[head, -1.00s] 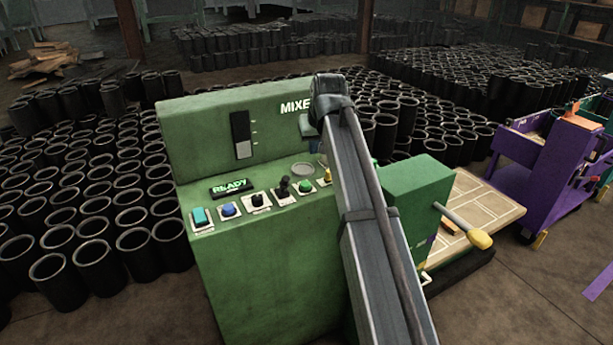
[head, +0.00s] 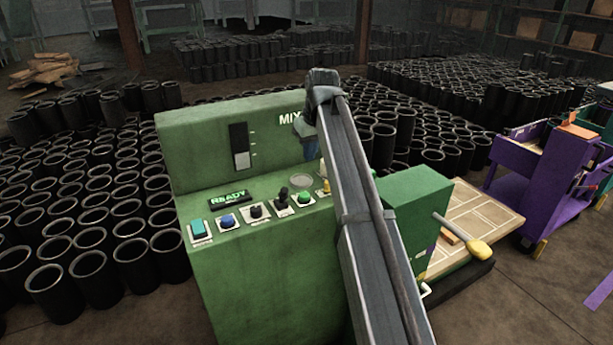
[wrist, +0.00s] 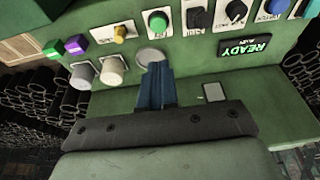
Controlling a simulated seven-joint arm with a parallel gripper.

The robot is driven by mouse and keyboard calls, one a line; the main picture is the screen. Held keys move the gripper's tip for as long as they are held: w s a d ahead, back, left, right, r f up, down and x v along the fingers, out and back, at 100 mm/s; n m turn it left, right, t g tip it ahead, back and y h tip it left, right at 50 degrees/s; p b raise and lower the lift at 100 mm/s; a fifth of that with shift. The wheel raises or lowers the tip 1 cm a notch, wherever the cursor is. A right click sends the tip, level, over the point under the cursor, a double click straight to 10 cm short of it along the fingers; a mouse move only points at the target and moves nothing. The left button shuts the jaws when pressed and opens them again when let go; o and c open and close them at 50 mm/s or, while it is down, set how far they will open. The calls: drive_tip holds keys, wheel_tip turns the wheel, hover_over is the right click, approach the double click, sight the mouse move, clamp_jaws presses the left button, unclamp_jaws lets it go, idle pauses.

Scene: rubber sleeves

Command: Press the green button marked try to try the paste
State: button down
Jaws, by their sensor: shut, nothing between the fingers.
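The round green button (head: 304,199) sits on a white plate on the sloping panel of the green mixer (head: 200,120). It also shows at the top of the wrist view (wrist: 157,22). Any lettering on its plate is too small to read. My gripper (head: 310,150) is shut and empty, its blue fingers pointing down above the panel's back part. In the wrist view the fingertips (wrist: 156,68) overlap the edge of a grey disc (wrist: 149,56), with the green button just beyond them. The fingers appear apart from the button. The display (head: 228,196) reads READY.
Black sleeves surround the mixer.

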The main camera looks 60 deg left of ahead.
hover_over(304, 195)
drive_tip(key=f, duration=1.1)
drive_tip(key=shift+w+d+f, duration=0.1)
drive_tip(key=shift+d+f, duration=0.05)
drive_tip(key=shift+d, duration=0.1)
drive_tip(key=shift+f, duration=1.05)
drive_tip(key=shift+d+f, duration=0.1)
drive_tip(key=shift+f, duration=0.85)
drive_tip(key=shift+r, duration=0.45)
drive_tip(key=a+v, duration=0.1)
drive_tip(key=v, duration=1.3)
drive_tip(key=shift+a+r, duration=0.15)
drive_tip(key=shift+a, duration=0.1)
